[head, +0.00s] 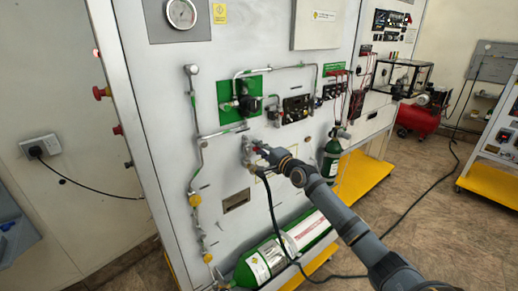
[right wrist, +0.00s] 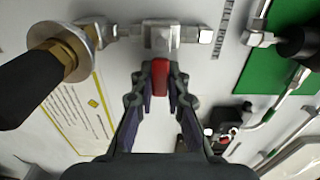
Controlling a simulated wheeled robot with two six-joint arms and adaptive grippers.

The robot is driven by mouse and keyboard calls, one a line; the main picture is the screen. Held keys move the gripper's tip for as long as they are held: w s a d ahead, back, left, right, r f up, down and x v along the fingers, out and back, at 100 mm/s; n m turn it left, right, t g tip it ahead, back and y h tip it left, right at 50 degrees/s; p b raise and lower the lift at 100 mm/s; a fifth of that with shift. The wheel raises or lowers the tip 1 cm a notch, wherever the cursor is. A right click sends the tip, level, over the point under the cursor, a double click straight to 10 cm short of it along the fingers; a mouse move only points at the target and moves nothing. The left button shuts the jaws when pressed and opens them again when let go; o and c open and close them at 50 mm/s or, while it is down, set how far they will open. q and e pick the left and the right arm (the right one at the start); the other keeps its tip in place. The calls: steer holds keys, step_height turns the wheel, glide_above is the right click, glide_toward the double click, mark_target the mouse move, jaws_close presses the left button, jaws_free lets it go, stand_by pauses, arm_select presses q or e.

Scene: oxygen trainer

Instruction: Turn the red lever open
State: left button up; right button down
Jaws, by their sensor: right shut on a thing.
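The red lever (right wrist: 160,77) sits on a silver valve body (right wrist: 161,36) in a metal pipe line on the panel. My right gripper (right wrist: 160,92) is shut on the red lever, with one finger on each side of it in the right wrist view. In the head view my right gripper (head: 258,152) reaches the middle of the white panel (head: 225,165), and the lever there is mostly hidden by the gripper. My left gripper is in neither view.
Green gas cylinders (head: 265,262) (head: 332,153) stand and lie by the panel. A yellow-handled pipe valve (head: 195,200) is left of my arm. Open floor lies right.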

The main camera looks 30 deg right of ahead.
mark_target(243, 137)
steer(key=n, duration=0.2)
steer(key=r+n, duration=0.1)
steer(key=n+b, duration=0.1)
steer(key=n, duration=0.1)
steer(key=shift+a+r+n, duration=0.25)
steer(key=shift+r+n, duration=0.05)
steer(key=shift+r, duration=0.1)
steer(key=n, duration=0.1)
steer(key=a+r+n, duration=0.1)
steer(key=n, duration=0.1)
steer(key=n+b, duration=0.1)
steer(key=n, duration=0.1)
steer(key=shift+a+r, duration=0.15)
steer(key=shift+r, duration=0.1)
steer(key=n, duration=0.1)
steer(key=a+n, duration=0.1)
steer(key=n, duration=0.2)
steer(key=shift+s+a+r+n+b, duration=0.1)
steer(key=shift+a+r+n+b, duration=0.1)
steer(key=shift+r+n+b, duration=0.1)
steer(key=shift+a+n, duration=0.25)
steer(key=shift+n, duration=0.4)
steer(key=shift+a+n, duration=0.25)
steer(key=shift+n, duration=0.4)
steer(key=c, duration=1.3)
jaws_free()
steer(key=shift+s+r, duration=0.1)
